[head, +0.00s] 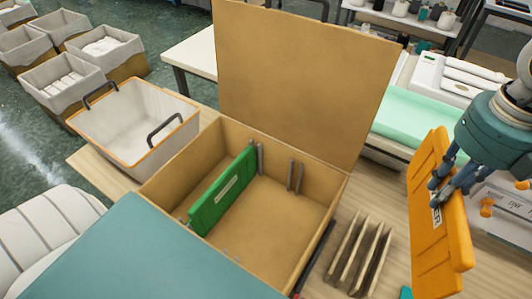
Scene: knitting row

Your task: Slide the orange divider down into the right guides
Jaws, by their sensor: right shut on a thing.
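The orange divider (436,262) hangs upright at the right of the head view, outside the box and to its right. My right gripper (444,190) is shut on it near the middle and hides part of its label. The wooden box (312,222) is open, its tall lid (300,85) raised at the back. A green divider (222,190) stands in the left part of the box. The right guides (294,176) show as a pair of grey strips on the far inner wall, with nothing between them. My left gripper is not in view.
A slotted wooden rack (358,256) stands on the table between the box and the orange divider. A white basket (135,125) with dark handles is left of the box. Several bins stand on the floor at top left. Behind at right is a pale green surface (412,122).

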